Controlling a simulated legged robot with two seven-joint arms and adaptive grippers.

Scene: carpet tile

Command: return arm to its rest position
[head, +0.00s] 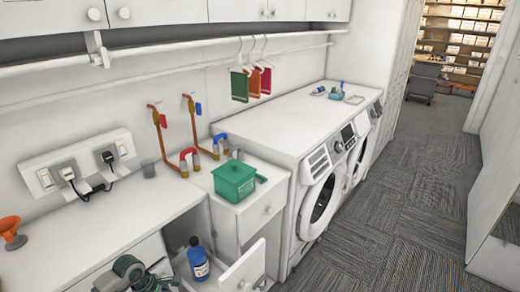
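A grey-green jointed part (130,272), which looks like part of my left arm, shows at the bottom edge, left of the middle. It is in front of the white cabinet, below the counter top. The frame's edge cuts it off, and I cannot make out fingertips or whether the gripper is open or shut. No held thing can be made out. My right arm and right gripper are out of view.
A blue bottle (198,262) stands in an open cabinet beside the arm, with an open white door or drawer front (243,270) to its right. A green box (234,181) sits on the counter. Washing machines (322,200) stand beyond; carpet at right is clear.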

